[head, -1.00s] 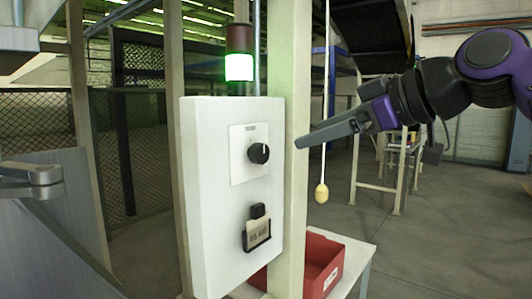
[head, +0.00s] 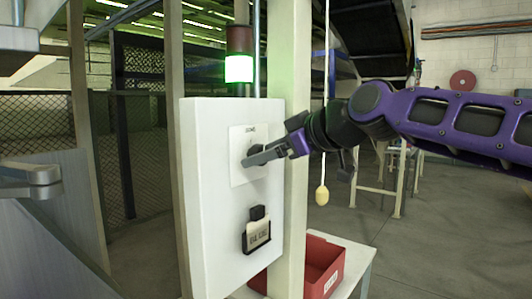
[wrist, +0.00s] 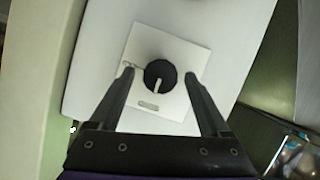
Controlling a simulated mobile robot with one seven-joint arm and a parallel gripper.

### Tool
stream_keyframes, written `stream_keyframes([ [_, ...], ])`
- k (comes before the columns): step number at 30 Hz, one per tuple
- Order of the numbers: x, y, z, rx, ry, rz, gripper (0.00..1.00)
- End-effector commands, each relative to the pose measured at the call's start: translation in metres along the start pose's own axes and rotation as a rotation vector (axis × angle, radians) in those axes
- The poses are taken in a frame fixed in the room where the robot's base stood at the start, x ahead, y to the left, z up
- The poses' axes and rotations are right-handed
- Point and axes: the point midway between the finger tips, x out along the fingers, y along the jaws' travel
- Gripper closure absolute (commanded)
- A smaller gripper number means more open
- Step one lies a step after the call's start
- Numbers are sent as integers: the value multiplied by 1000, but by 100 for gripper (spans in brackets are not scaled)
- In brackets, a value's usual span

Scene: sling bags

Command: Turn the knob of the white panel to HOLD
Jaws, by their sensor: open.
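The white panel (head: 215,215) stands upright on a post in the head view. Its black knob (wrist: 160,74) sits on a square white plate (wrist: 180,50) in the wrist view, with a pale pointer line on the knob. In the head view the knob is partly hidden behind my gripper (head: 250,159). My gripper is open, and in the wrist view (wrist: 159,75) its two fingertips are on either side of the knob, with a gap on each side. The plate's lettering is too small to read.
A lit green lamp (head: 239,68) stands above the panel. A black holder (head: 257,238) with a card is on the panel's lower part. A red bin (head: 320,262) sits on a table behind the post. A cord with a pale pull (head: 321,194) hangs to the right.

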Motion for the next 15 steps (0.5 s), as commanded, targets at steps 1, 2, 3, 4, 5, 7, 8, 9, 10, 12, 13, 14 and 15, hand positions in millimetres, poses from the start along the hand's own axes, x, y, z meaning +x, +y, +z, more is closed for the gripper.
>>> stream_keyframes([
  [1, 0, 0, 0, 0, 0, 0, 19],
  [2, 0, 0, 0, 0, 0, 0, 19],
  [3, 0, 0, 0, 0, 0, 0, 21],
  [4, 0, 0, 0, 0, 0, 0, 26],
  [5, 0, 0, 0, 0, 0, 0, 32],
  [7, 0, 0, 0, 0, 0, 0, 44],
  [8, 0, 0, 0, 0, 0, 0, 50],
  [9, 0, 0, 0, 0, 0, 0, 57],
  [10, 0, 0, 0, 0, 0, 0, 62],
  [12, 0, 0, 0, 0, 0, 0, 75],
  [13, 0, 0, 0, 0, 0, 0, 80],
  [14, 0, 0, 0, 0, 0, 0, 86],
  [15, 0, 0, 0, 0, 0, 0, 93],
])
